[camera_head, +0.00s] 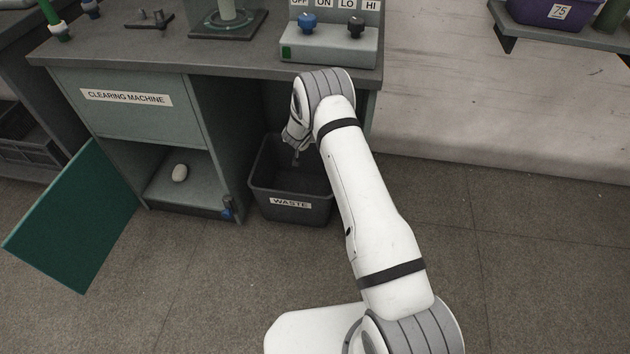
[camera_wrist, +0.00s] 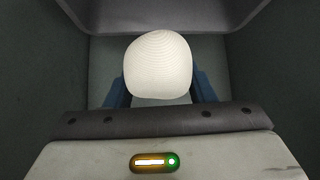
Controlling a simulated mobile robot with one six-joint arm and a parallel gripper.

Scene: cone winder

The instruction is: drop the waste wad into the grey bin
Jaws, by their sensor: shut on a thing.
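My gripper (camera_head: 296,152) hangs over the open grey bin (camera_head: 290,205), which is labelled WASTE and stands on the floor at the cabinet's right side. In the wrist view my gripper (camera_wrist: 161,86) has its blue fingers shut on a cream, rounded, finely ridged wad (camera_wrist: 158,62). The held wad is hidden by my wrist in the head view. Another whitish, egg-shaped lump (camera_head: 180,172) lies on the floor of the open cabinet compartment.
The cabinet (camera_head: 200,110) is labelled CLEARING MACHINE, and its green door (camera_head: 75,220) hangs open at the left. A control box (camera_head: 330,45) with blue and black knobs sits on the worktop above the bin. A shelf with a purple crate (camera_head: 555,12) is at upper right. The floor at right is clear.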

